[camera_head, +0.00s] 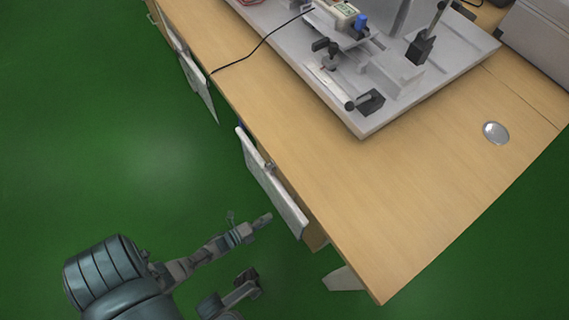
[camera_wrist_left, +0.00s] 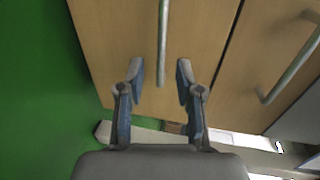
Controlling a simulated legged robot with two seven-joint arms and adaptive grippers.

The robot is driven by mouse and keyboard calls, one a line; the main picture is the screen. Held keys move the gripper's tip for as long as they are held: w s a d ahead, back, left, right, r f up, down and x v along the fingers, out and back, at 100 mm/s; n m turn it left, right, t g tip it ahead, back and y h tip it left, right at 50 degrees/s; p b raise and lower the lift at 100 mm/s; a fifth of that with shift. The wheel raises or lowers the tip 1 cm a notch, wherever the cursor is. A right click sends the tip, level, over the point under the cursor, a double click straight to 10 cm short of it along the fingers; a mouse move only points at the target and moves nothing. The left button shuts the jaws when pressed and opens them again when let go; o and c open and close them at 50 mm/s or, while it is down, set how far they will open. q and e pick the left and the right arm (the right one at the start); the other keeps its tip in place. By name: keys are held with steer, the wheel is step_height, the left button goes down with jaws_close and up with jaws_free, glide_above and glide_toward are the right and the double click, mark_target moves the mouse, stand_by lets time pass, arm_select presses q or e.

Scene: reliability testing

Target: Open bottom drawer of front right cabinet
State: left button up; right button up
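The front right cabinet shows in the left wrist view as light wood fronts (camera_wrist_left: 207,35) split by a dark seam. One grey bar handle (camera_wrist_left: 163,40) runs down between the two fingertips of my left gripper (camera_wrist_left: 159,72). The fingers are spread apart on either side of it, with a gap to each. I cannot tell whether this is the bottom drawer. In the head view my left gripper (camera_head: 258,248) is low beside the desk, near a white panel (camera_head: 270,185) on the cabinet side. That view hides the drawer fronts. My right gripper is not in view.
A second bar handle (camera_wrist_left: 292,68) is on the neighbouring front. The wooden desk top (camera_head: 430,200) overhangs the cabinet and carries a grey test rig (camera_head: 390,105). Another white panel (camera_head: 198,85) sticks out farther back. The green floor (camera_head: 90,130) to the left is clear.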

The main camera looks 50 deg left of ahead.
arm_select(q)
steer(key=x, duration=0.2)
steer(key=b+x, duration=0.1)
steer(key=x, duration=0.4)
steer(key=shift+s+d+b, duration=0.1)
steer(key=shift+d+b, duration=0.2)
steer(key=shift+b, duration=0.1)
steer(key=shift+a, duration=0.25)
jaws_close()
